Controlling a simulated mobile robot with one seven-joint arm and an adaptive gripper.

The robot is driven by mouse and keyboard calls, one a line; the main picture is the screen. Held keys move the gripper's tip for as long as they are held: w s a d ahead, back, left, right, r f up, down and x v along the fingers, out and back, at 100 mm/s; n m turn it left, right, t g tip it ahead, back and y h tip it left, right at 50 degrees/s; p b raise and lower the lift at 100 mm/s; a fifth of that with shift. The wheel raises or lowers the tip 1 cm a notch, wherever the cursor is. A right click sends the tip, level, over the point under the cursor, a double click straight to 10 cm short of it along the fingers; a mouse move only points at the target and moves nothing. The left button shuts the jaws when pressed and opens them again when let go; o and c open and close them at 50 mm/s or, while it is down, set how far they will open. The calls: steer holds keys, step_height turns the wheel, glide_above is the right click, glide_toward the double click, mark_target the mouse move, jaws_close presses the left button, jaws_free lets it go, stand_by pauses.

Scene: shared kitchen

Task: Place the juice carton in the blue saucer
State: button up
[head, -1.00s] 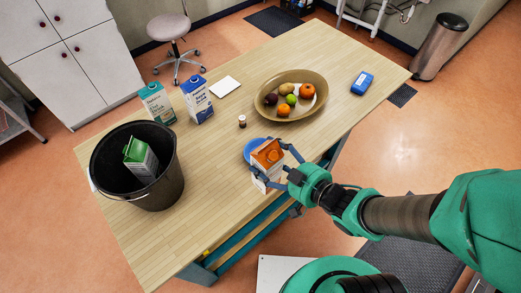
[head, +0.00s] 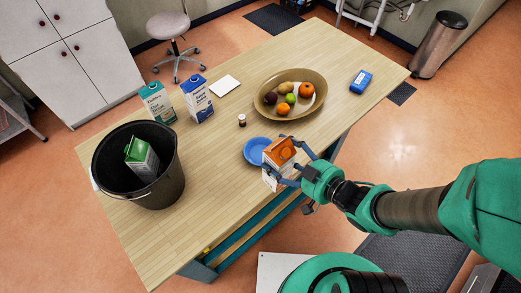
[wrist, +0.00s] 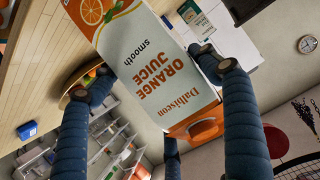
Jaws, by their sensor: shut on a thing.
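The orange-and-white juice carton (head: 278,160) is held by my gripper (head: 284,172) near the table's right-hand edge. In the wrist view the carton (wrist: 150,70) reads "Orange Juice" and sits between my blue fingers. My gripper is shut on it. The blue saucer (head: 254,150) lies on the table just left of the carton, and the carton covers part of its right side in the head view. I cannot tell how far the carton's base is above the table.
A black bucket (head: 168,186) holding a green carton stands at the left. A teal carton (head: 158,104) and a blue carton (head: 197,100) stand behind it. A fruit bowl (head: 262,82) and small bottle (head: 242,120) are behind the saucer. The front-left tabletop is clear.

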steer(key=shift+w+r, duration=0.1)
steer(key=w+a+b, duration=0.1)
steer(key=w+a, duration=0.2)
steer(key=w, duration=0.4)
steer(key=w+a+f+b, duration=0.1)
steer(key=w+a, duration=0.2)
steer(key=w, duration=0.4)
steer(key=shift+w+a+f+b, duration=0.2)
steer(key=shift+w+a+b, duration=0.1)
steer(key=shift+b, duration=0.1)
steer(key=shift+f, duration=0.1)
steer(key=shift+f+b, duration=0.6)
steer(key=shift+f, duration=1.1)
steer(key=shift+f+b, duration=0.45)
steer(key=shift+f, duration=0.15)
steer(key=o, duration=2)
steer(key=shift+s+d, duration=0.1)
